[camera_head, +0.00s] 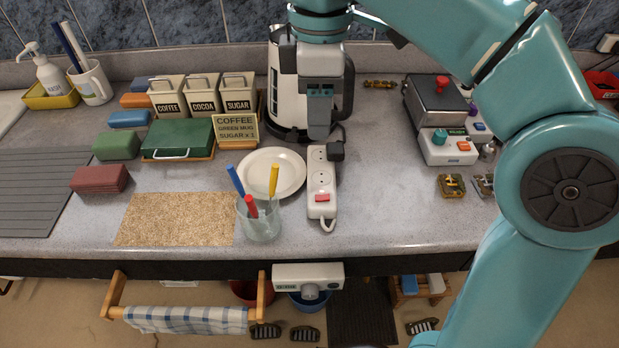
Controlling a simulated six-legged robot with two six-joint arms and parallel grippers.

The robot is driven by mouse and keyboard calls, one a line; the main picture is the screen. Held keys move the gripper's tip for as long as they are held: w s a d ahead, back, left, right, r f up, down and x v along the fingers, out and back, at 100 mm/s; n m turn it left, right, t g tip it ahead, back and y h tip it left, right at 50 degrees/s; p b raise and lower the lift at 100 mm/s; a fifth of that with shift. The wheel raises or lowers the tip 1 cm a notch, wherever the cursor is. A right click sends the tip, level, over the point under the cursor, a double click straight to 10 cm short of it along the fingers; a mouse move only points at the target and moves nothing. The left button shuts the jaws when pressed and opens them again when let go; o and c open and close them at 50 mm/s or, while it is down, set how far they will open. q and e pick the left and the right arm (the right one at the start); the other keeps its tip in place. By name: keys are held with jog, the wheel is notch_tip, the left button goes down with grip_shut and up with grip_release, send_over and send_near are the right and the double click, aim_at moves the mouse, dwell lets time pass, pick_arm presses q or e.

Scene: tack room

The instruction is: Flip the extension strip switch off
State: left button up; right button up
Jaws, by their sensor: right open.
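The white extension strip (320,182) lies on the counter, its long side running toward the front edge. Its red switch (322,198) is near the front end, and whether it is on or off is too small to tell. A black plug (336,151) sits at the strip's far end, and the white cord leaves the front end. My right gripper (319,130) points down in front of the kettle, above the far end of the strip and apart from the switch. It is open, with nothing visible between its fingers. My left gripper is not in view.
A white plate (273,174) and a glass with pens (259,219) stand just left of the strip. The kettle (284,85) is behind my gripper. A scale-like device (447,147) stands to the right. The counter between strip and device is clear.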

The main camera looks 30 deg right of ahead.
aim_at(317, 197)
jog(key=f+b, duration=0.1)
jog(key=f, duration=0.4)
jog(key=f+b, duration=0.2)
jog(key=f, duration=0.3)
jog(key=f+b, duration=0.1)
jog(key=f, duration=0.4)
jog(key=shift+s+b, duration=0.25)
jog(key=shift+b, duration=0.1)
jog(key=shift+s+a+f, duration=0.1)
jog(key=shift+f, duration=0.4)
